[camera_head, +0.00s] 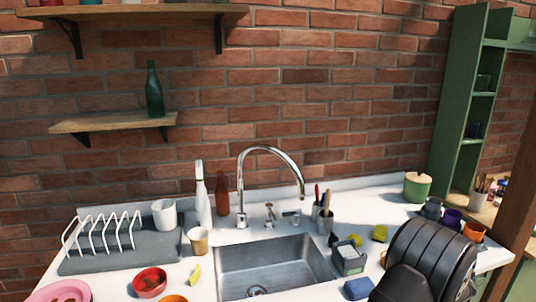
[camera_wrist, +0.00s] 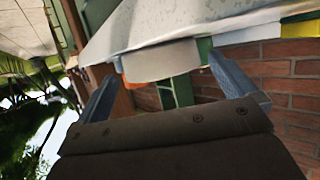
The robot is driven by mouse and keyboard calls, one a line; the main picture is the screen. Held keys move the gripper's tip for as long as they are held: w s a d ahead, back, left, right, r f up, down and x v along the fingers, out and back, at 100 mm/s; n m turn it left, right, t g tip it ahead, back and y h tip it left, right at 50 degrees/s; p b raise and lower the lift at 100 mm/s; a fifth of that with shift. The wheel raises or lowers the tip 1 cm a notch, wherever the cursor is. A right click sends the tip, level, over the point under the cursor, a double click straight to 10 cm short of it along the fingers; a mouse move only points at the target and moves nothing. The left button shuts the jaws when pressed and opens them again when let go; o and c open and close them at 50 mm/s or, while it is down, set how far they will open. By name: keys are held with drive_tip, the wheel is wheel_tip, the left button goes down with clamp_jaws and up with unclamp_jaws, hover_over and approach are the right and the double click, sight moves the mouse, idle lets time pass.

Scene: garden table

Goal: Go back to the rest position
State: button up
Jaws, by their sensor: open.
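In the wrist view my gripper (camera_wrist: 161,67) is open, with its two blue-grey fingers wide apart. I see nothing held between them. Past the fingertips are a pale rounded shape I cannot identify and the pale edge of a worktop (camera_wrist: 150,25), seen at a steep tilt. The gripper's fingers do not show in the head view.
A steel sink (camera_head: 274,262) with a tall tap (camera_head: 241,190) is in the white counter. Left are a white rack (camera_head: 105,237), a white bottle (camera_head: 202,200) and a red bowl (camera_head: 149,282). Right are a green pot (camera_head: 417,188), an orange cup (camera_head: 474,231) and a green shelf (camera_head: 455,100).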

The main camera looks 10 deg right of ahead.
drive_tip(key=v, duration=0.9)
drive_tip(key=x, duration=1.2)
drive_tip(key=shift+a+f, duration=0.1)
drive_tip(key=shift+f, duration=0.05)
wheel_tip(320, 180, up, 5)
drive_tip(key=shift+s+f, duration=0.1)
drive_tip(key=s+r, duration=0.7)
drive_tip(key=s, duration=0.5)
drive_tip(key=w+a+r+n+t+y, duration=0.1)
drive_tip(key=w+a+n+t+y, duration=0.15)
drive_tip(key=w+a, duration=1.8)
drive_tip(key=w+a+n+y, duration=0.1)
drive_tip(key=w+a, duration=0.2)
drive_tip(key=a, duration=0.5)
drive_tip(key=w+a+r+n+t+y, duration=0.1)
drive_tip(key=w+a, duration=0.3)
drive_tip(key=a, duration=0.4)
drive_tip(key=w+a+n+y, duration=0.2)
drive_tip(key=w+a, duration=0.2)
drive_tip(key=a, duration=0.4)
drive_tip(key=shift+a+r, duration=0.2)
drive_tip(key=shift+a, duration=0.05)
